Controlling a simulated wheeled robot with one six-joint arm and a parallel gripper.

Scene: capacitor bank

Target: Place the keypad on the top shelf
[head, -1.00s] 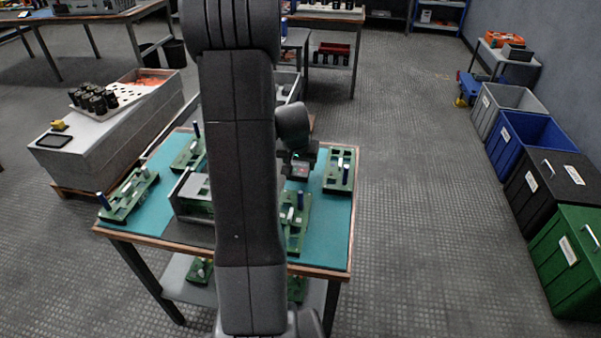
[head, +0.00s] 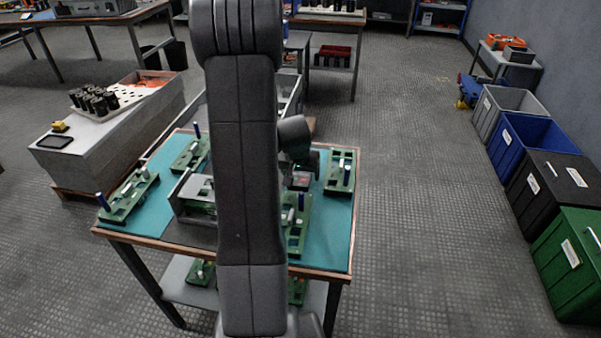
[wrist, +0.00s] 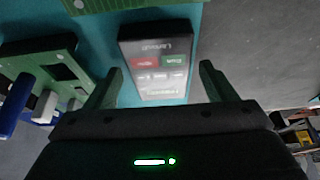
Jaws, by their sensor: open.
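The keypad (wrist: 155,65) is a dark, flat block with a light label face and red and green keys. It lies on the teal mat in the wrist view. It also shows small and partly hidden beside my wrist in the head view (head: 300,181). My gripper (wrist: 160,78) is open, with one finger on each side of the keypad's near end; I cannot tell whether they touch it. In the head view my arm hides much of the table. Part of a blue shelf rack (head: 440,20) shows at the back; its top is out of view.
Green boards with upright blue and white parts stand around, including one at the right (head: 340,172) and one at the left (head: 130,195). A grey fixture (head: 192,195) stands left of my arm. Bins (head: 565,250) line the right wall. The floor right of the table is clear.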

